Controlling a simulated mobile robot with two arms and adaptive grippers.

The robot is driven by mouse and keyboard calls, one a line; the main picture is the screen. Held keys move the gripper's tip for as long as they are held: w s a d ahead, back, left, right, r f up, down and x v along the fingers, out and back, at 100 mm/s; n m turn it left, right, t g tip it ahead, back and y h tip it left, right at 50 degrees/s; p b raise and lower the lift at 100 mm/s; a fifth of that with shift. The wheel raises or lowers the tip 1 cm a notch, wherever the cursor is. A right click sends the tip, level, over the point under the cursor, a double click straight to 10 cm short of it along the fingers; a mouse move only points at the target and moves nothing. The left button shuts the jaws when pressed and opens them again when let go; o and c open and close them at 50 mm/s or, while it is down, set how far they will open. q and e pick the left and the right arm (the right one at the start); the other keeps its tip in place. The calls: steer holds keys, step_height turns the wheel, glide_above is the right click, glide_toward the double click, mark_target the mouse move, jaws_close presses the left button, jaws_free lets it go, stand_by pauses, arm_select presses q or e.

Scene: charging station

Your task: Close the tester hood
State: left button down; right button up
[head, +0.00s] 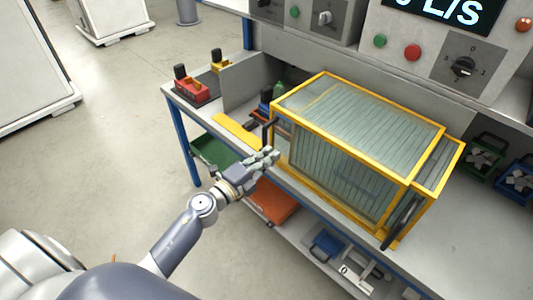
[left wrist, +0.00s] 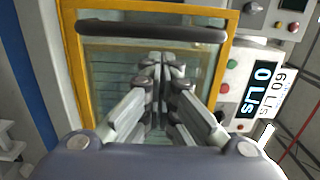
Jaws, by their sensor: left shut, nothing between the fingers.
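The tester hood (head: 345,115) is a box with a yellow frame and clear ribbed panels on the grey workbench. A dark handle (head: 269,132) is at its left end and another dark handle (head: 402,222) is at its right end. In the left wrist view the yellow frame (left wrist: 72,50) and a dark bar handle (left wrist: 150,32) lie beyond my fingers. My left gripper (head: 274,155) is shut and empty, near the hood's left front corner and a little below the left handle. Its fingertips (left wrist: 163,62) overlap the clear panel; contact cannot be told. My right gripper is not in view.
A control panel with a red button (head: 412,52) and a display stands behind the hood. Red (head: 192,89) and yellow (head: 220,65) tools are at the bench's left end. An orange bin (head: 277,207) is on the lower shelf.

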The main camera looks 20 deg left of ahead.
arm_select(q)
steer(key=shift+w+a, duration=0.15)
steer(key=shift+a, duration=0.15)
